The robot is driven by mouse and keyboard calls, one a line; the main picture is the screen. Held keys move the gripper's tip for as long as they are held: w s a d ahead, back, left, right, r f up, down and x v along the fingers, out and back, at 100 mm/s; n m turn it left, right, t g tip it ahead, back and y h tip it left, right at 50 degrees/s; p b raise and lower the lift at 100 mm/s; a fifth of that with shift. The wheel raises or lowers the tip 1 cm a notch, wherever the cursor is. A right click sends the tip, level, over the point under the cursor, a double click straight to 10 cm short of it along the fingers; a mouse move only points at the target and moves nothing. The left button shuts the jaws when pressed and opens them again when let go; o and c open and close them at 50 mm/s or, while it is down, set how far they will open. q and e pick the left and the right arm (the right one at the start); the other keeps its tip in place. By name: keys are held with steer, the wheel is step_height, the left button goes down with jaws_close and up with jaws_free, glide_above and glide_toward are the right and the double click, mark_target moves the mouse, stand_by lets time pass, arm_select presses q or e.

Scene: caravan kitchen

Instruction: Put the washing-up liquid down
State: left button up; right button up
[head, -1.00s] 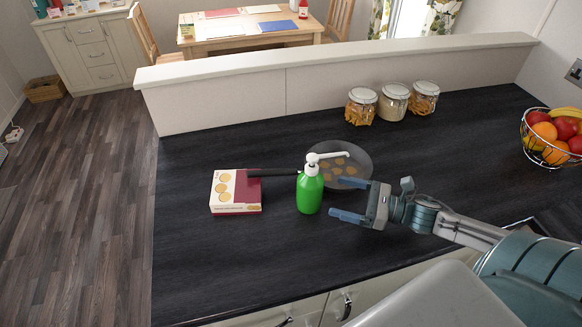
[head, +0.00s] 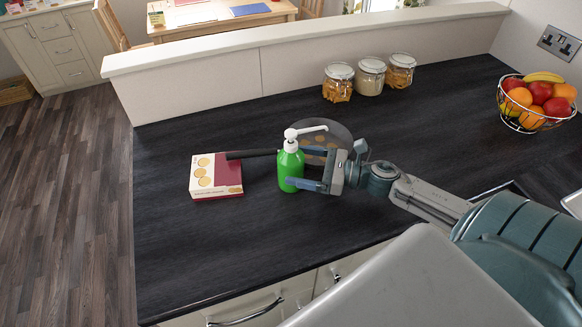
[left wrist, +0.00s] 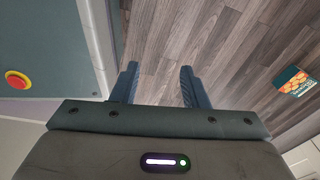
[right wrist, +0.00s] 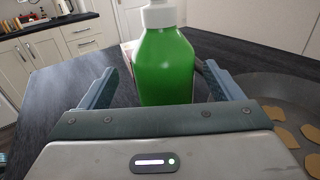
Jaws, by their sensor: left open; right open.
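The washing-up liquid (head: 290,168) is a green bottle with a white pump top, upright on the dark worktop (head: 230,245). In the right wrist view the green bottle (right wrist: 166,68) stands between the open fingers, with a gap on each side. My right gripper (head: 308,172) is open at the bottle in the head view, with its fingers either side of it. My left gripper (left wrist: 158,86) is open and empty above the wooden floor in the left wrist view; it is not in the head view.
A pan (head: 336,133) with flat round pieces in it stands just behind the bottle. Several jars (head: 371,78) and a fruit basket (head: 525,124) stand farther back. The front left worktop is clear.

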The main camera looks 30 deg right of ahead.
mark_target(284, 159)
steer(key=shift+w+a+r, duration=0.2)
steer(key=shift+w+a, duration=0.05)
steer(key=shift+w, duration=0.15)
steer(key=shift+w+a+r+p, duration=0.3)
steer(key=shift+w+a+p, duration=0.2)
steer(key=shift+w+p, duration=0.35)
steer(key=shift+w+a+f+p, duration=0.1)
steer(key=shift+w+a+p, duration=0.3)
steer(key=shift+a+p, duration=0.1)
steer(key=shift+w+a+f, duration=0.15)
steer(key=shift+w+a, duration=0.05)
steer(key=shift+a, duration=0.05)
arm_select(q)
steer(key=r, duration=0.1)
steer(key=s+r, duration=0.1)
steer(key=r, duration=0.1)
steer(key=shift+s, duration=0.3)
arm_select(e)
steer(key=shift+c, duration=0.5)
steer(key=c, duration=1.4)
arm_select(q)
steer(key=shift+f, duration=0.1)
